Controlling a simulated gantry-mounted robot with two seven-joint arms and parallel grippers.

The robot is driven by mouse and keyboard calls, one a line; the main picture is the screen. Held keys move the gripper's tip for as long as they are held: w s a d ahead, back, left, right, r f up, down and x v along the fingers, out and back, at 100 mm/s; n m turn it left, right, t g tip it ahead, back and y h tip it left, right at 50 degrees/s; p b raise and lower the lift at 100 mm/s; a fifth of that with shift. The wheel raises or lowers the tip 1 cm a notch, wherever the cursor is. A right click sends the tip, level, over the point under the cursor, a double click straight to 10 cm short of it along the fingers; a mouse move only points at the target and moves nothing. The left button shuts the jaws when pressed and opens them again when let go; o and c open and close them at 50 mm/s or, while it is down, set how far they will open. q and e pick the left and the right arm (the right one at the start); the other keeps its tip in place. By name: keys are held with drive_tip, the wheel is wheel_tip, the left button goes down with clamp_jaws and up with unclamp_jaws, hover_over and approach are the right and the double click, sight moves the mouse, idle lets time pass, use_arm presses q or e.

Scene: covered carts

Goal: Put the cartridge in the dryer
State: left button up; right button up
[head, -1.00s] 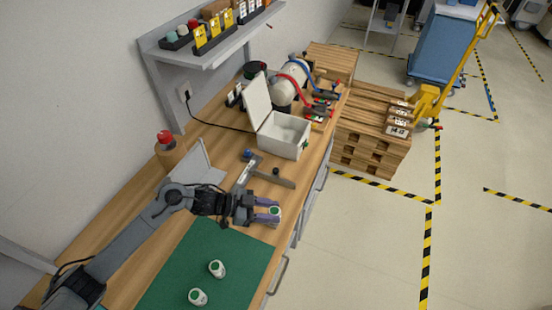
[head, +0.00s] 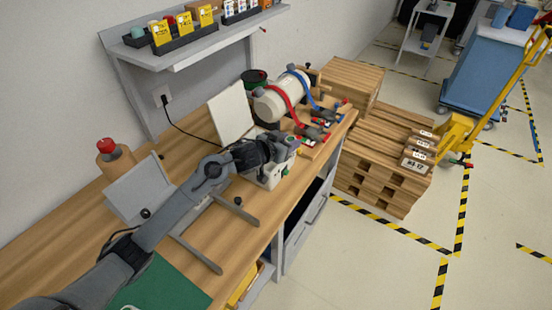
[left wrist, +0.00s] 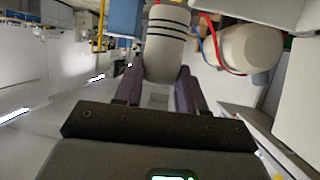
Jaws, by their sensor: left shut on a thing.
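The dryer is a white box (head: 268,181) with its lid (head: 230,114) standing open, on the wooden bench in the head view. My left gripper (head: 287,148) is over the box, and my arm hides much of its opening. In the left wrist view the fingers (left wrist: 157,88) are shut on the cartridge (left wrist: 167,40), a white cylinder with dark bands. In the head view the cartridge is mostly hidden by the gripper. I cannot tell whether it touches the box. My right gripper is not in view.
A white tank (head: 281,97) with red and blue hoses stands just behind the dryer. A grey bracket-like frame (head: 196,249) lies in front of it. A red button on a wooden block (head: 113,160) is at the left. A shelf (head: 190,50) overhangs the back.

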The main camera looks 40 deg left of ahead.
use_arm(q)
drive_tip(key=shift+y, duration=0.3)
drive_tip(key=shift+w+a+f+b, duration=0.35)
drive_tip(key=shift+w+a+f, duration=0.1)
drive_tip(key=shift+a+f, duration=1.45)
drive_tip(key=shift+w+a+f+b, duration=0.45)
drive_tip(key=shift+a+f, duration=1.3)
drive_tip(key=shift+a, duration=0.25)
drive_tip(key=shift+w+a+f+b, duration=0.3)
drive_tip(key=shift+w+a+f, duration=0.15)
drive_tip(key=shift+a+f, duration=1.45)
drive_tip(key=o, duration=1.1)
drive_tip(key=shift+f, duration=0.1)
drive_tip(key=shift+r, duration=0.25)
drive_tip(key=p+v, duration=0.2)
drive_tip(key=v, duration=0.8)
drive_tip(key=shift+s, duration=0.15)
drive_tip(key=shift+v, duration=0.85)
